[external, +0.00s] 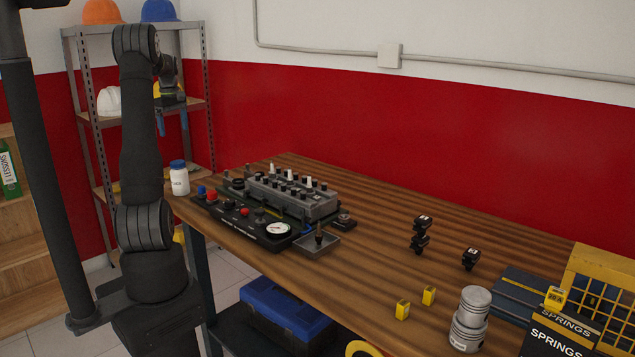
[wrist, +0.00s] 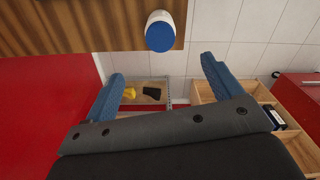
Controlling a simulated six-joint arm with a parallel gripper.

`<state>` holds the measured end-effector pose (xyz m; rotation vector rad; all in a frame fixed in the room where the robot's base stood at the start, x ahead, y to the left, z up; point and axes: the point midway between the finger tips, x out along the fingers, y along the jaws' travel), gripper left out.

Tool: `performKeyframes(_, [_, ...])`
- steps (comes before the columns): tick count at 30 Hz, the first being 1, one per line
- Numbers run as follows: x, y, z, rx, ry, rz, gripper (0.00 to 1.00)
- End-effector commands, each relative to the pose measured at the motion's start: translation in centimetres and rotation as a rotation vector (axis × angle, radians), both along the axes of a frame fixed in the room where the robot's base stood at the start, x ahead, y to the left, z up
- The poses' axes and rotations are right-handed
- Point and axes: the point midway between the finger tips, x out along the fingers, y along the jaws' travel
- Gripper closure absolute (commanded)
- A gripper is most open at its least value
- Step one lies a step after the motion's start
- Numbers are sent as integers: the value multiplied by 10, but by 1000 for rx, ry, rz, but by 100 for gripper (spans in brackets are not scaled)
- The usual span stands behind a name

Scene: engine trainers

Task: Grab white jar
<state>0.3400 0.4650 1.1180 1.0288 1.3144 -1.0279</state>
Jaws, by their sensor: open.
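The white jar (external: 180,180) with a blue lid stands upright at the far left corner of the wooden table (external: 365,235). In the wrist view the jar (wrist: 160,30) shows from above, near the table's edge, beyond the fingertips and between their lines. My gripper (wrist: 160,75) is open with blue fingers apart and nothing between them. In the external view my gripper (external: 172,125) hangs above and slightly left of the jar, apart from it, partly hidden behind my arm.
An engine trainer (external: 290,198) with a control panel stands right of the jar. A metal shelf (external: 205,110) with helmets is behind my arm. Black parts (external: 420,235), yellow pieces (external: 402,310), a piston (external: 469,320) and spring boxes (external: 555,335) lie farther right. The table's middle is mostly clear.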

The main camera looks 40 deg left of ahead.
Motion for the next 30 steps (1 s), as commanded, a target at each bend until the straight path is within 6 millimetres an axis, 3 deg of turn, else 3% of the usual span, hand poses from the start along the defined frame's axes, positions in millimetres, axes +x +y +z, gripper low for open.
performKeyframes(5, [0, 0, -20, -4, 2, -21, 16])
performKeyframes(18, [0, 0, -109, -4, 2, -18, 16])
performKeyframes(26, [0, 1, -128, -1, 1, -18, 16])
performKeyframes(30, [-1, 4, -149, -4, 2, -18, 16])
